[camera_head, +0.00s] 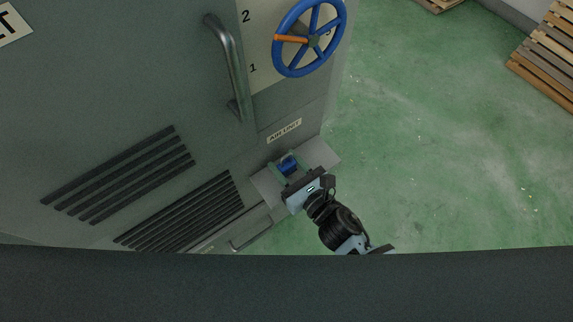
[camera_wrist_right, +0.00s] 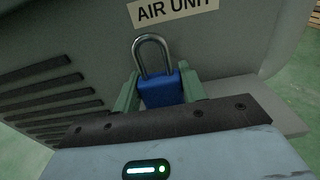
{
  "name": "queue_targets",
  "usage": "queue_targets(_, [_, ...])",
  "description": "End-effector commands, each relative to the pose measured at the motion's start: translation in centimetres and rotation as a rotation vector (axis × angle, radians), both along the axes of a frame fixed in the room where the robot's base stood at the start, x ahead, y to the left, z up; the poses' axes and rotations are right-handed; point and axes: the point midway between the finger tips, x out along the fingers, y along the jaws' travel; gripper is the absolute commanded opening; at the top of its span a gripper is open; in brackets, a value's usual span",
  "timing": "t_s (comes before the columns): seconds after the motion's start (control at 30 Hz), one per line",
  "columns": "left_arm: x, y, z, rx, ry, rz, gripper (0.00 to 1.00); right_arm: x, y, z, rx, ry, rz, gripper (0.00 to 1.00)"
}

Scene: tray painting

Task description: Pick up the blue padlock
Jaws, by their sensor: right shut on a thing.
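The blue padlock (camera_wrist_right: 161,91) has a blue body and a silver shackle that points up in the right wrist view. It also shows small in the head view (camera_head: 287,165). My right gripper (camera_wrist_right: 160,88) is shut on the padlock's body, with one green finger on each side. In the head view my right gripper (camera_head: 288,167) is at the small grey shelf (camera_head: 322,155) below the "AIR UNIT" label. Whether the padlock touches the shelf cannot be told. My left gripper is not in view.
A grey cabinet (camera_head: 130,100) with black vent slots, a metal handle (camera_head: 232,70) and a blue handwheel (camera_head: 277,50) stands beside the gripper. Green floor (camera_head: 450,150) lies open to the right. Wooden pallets (camera_head: 548,60) are at the far right.

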Motion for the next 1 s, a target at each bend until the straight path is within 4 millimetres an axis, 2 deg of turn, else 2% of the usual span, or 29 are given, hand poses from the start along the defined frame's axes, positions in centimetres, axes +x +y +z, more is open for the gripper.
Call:
queue_targets(0.17, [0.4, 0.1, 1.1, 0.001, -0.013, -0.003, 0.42, 0.1, 0.0, 2.9, -0.001, -0.008, 0.002, 0.12])
queue_targets(0.23, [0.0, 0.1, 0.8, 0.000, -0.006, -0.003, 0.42, -1.6, -0.1, 2.3, 0.001, 0.002, 0.001, 0.12])
queue_targets(0.7, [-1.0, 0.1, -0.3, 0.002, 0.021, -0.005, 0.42, -12.0, -0.9, 3.2, 0.003, 0.004, 0.000, 0.12])
queue_targets(0.83, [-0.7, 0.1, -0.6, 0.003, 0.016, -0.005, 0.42, -13.9, -1.1, 3.4, 0.003, 0.003, -0.001, 0.12])
queue_targets(1.0, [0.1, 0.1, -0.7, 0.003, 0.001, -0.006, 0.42, -15.4, -1.2, 3.6, 0.002, 0.000, -0.001, 0.12])
